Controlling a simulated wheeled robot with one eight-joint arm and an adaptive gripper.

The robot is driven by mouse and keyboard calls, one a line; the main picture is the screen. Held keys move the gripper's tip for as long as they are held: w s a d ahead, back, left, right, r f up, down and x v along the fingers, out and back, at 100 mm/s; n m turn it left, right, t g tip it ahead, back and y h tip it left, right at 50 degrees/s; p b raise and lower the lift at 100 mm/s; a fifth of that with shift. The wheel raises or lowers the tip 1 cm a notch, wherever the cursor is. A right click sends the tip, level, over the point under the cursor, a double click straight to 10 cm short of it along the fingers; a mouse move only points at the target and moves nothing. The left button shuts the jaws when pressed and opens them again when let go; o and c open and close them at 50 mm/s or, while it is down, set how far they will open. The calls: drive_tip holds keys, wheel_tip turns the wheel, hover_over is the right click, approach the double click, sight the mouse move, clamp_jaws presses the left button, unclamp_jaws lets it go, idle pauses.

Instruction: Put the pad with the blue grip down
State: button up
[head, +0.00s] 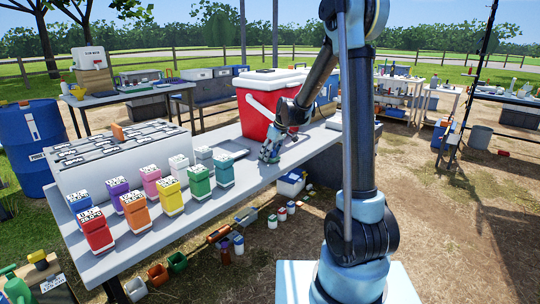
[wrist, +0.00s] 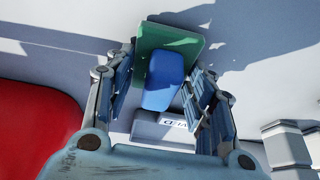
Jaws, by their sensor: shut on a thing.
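The pad with the blue grip shows in the wrist view, with a flat green plate (wrist: 187,42) and a blue block grip (wrist: 163,82). My gripper (wrist: 160,88) has its fingers on both sides of the blue grip and is shut on it. In the head view my gripper (head: 268,154) is low over the grey table (head: 236,192), in front of the red cooler. The pad itself is hard to make out there. I cannot tell whether the green plate touches the tabletop.
The red cooler (head: 262,119) with a white lid stands close behind my gripper. A grey tray (head: 228,148) lies nearby.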

drive_tip(key=shift+f, duration=0.25)
drive_tip(key=o, duration=1)
drive_tip(key=shift+f, duration=0.1)
drive_tip(key=shift+c, duration=0.2)
drive_tip(key=s+d+v, duration=0.1)
drive_tip(key=v, duration=1.6)
drive_tip(key=s+d+f+m+h, duration=0.1)
drive_tip(key=s+d+f+m, duration=0.2)
drive_tip(key=s, duration=0.9)
drive_tip(key=s+d+f+m+h, duration=0.1)
drive_tip(key=s+d+f+m, duration=0.3)
drive_tip(key=s+d, duration=0.5)
drive_tip(key=s+d+f+m+h, duration=0.1)
drive_tip(key=s+d+f+m, duration=0.2)
drive_tip(key=s, duration=1.2)
drive_tip(key=d+f, duration=0.3)
drive_tip(key=f, duration=0.1)
drive_tip(key=shift+f+h, duration=0.3)
drive_tip(key=shift+f, duration=0.05)
drive_tip(key=shift+s, duration=0.1)
